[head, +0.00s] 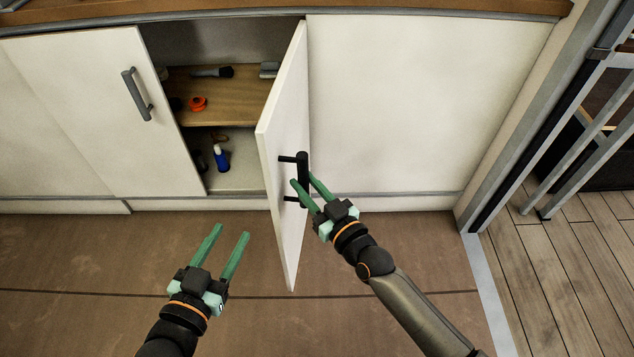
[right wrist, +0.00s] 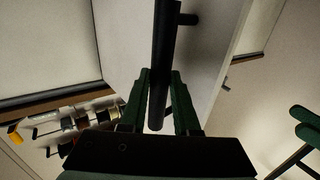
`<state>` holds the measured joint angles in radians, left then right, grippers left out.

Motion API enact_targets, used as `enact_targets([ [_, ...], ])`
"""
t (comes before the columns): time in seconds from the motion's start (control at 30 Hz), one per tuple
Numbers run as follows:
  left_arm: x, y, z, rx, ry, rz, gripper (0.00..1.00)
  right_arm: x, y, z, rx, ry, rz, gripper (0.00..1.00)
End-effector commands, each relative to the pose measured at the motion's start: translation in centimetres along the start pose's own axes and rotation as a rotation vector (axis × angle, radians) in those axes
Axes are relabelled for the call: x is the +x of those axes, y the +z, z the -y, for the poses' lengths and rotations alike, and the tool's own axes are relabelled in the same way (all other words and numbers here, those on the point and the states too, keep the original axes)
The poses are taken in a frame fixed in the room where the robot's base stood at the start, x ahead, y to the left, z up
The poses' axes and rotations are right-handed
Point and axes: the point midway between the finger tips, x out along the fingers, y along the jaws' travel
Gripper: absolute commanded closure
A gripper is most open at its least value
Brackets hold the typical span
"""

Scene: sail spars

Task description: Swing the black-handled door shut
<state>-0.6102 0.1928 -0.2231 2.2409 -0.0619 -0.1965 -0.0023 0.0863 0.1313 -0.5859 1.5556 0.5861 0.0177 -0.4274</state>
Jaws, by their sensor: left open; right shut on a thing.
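The white cabinet door with the black handle (head: 285,130) stands open, jutting out from the cabinet toward me. Its black bar handle (head: 303,172) is on the right-hand face of the door. My right gripper (head: 308,188) is at the handle, shut on it. In the right wrist view the black handle (right wrist: 163,65) runs between the two green fingers, with the door panel (right wrist: 210,60) behind it. My left gripper (head: 232,238) is open and empty, in front of the cabinet to the left of the door, touching nothing.
A second white door with a grey handle (head: 137,94) is closed at the left. Inside the opening, a wooden shelf (head: 225,108) holds an orange item (head: 198,104) and a dark tool; a blue bottle (head: 221,157) stands below. A metal frame (head: 580,150) stands right. The floor in front is clear.

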Motion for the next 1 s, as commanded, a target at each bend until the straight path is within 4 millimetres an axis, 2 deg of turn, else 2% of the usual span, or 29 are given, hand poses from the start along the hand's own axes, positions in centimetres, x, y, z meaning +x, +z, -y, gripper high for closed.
enact_targets([
  [0.5,-0.1,-0.3,0.1,0.003,0.000,0.001,0.50,3.4,0.2,4.1,-0.002,0.005,0.005,1.00],
  [0.53,-0.1,-0.3,0.1,0.003,0.000,0.001,0.50,3.3,0.3,4.0,-0.003,0.005,0.005,0.68],
  [0.83,-0.1,-0.3,0.1,0.003,0.000,0.001,0.50,3.3,0.1,4.3,0.003,0.002,0.001,0.35],
  [1.0,-0.1,-0.3,0.1,0.003,0.000,0.001,0.50,3.3,0.1,4.4,0.004,0.001,0.001,0.35],
])
